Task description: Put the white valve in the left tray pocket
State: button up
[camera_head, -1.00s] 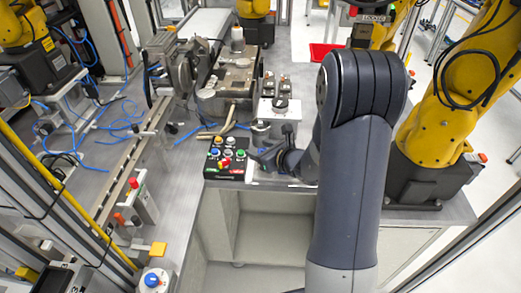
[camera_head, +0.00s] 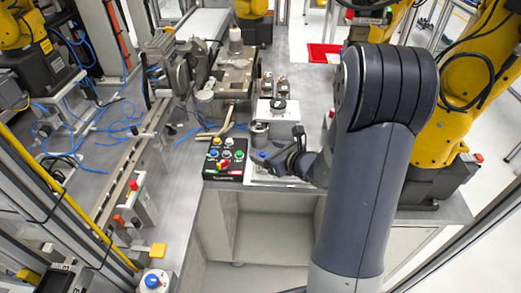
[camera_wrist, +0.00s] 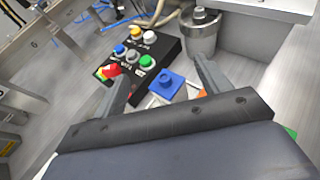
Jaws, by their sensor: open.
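My gripper (camera_wrist: 164,72) is open, its two dark fingers apart and pointing down at the bench. In the wrist view a blue square-topped piece (camera_wrist: 172,84) with a round knob shows between the fingers, over a pale part that my gripper mostly hides. I cannot tell whether this is the white valve. In the head view my gripper (camera_head: 283,157) is low over a pale plate (camera_head: 258,176), with a small blue piece (camera_head: 262,155) beside it. The plate may be the tray; its pockets cannot be made out. An orange bit (camera_wrist: 203,93) shows near the right finger.
A black button box (camera_head: 223,168) stands left of the gripper, close to the left finger in the wrist view. A metal cylinder (camera_wrist: 202,35) stands just beyond the right finger. A yellow arm (camera_head: 455,120) is at the right.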

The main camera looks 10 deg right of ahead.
aim_at(259, 154)
jog(key=v, duration=0.7)
jog(key=shift+s, duration=0.15)
jog(key=shift+d, duration=0.1)
jog(key=x, duration=1.2)
jog(key=shift+f, duration=0.45)
jog(key=shift+f+b, duration=0.1)
jog(key=shift+b, duration=0.25)
